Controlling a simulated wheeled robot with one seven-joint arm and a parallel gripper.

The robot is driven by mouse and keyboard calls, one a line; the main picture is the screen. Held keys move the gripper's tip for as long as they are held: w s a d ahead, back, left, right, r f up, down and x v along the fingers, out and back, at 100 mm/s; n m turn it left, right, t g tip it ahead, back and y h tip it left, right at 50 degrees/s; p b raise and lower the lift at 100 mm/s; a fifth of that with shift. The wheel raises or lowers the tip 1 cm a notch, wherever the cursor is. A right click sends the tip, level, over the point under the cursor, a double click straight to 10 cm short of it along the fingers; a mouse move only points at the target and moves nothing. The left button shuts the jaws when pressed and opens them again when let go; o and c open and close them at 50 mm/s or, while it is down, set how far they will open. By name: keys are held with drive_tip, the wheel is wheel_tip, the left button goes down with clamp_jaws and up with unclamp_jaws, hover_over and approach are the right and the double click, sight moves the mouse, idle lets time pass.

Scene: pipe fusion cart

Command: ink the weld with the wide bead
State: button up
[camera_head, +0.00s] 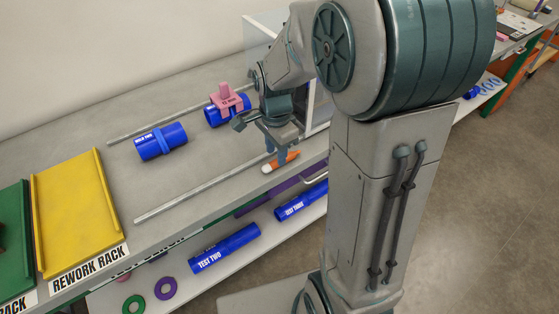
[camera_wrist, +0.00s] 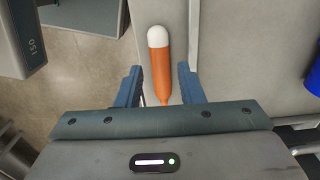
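An orange marker with a white end (camera_head: 284,163) lies near the front edge of the cart's grey top. In the wrist view the marker (camera_wrist: 160,62) lies between my two blue fingers, with a gap on each side. My gripper (camera_wrist: 160,86) is open and points down over it; in the head view my gripper (camera_head: 281,156) partly hides the marker. A blue pipe marked WELD TWO (camera_head: 148,151) lies to the left, with a raised bead (camera_head: 163,140) around its middle. A second blue pipe (camera_head: 213,117) lies farther back under a pink gauge (camera_head: 226,101), which hides its middle.
Two grey rails (camera_head: 190,193) run along the top. A yellow rework rack (camera_head: 75,215) and a green rack (camera_head: 14,235) stand at the left. The lower shelf holds blue test pipes (camera_head: 225,249) and rings (camera_head: 165,288). A clear-sided box stands behind my arm.

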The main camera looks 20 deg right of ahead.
sight(276, 161)
drive_tip(key=shift+f, duration=1.55)
drive_tip(key=c, duration=0.7)
drive_tip(key=shift+r, duration=0.1)
drive_tip(key=shift+c, duration=0.2)
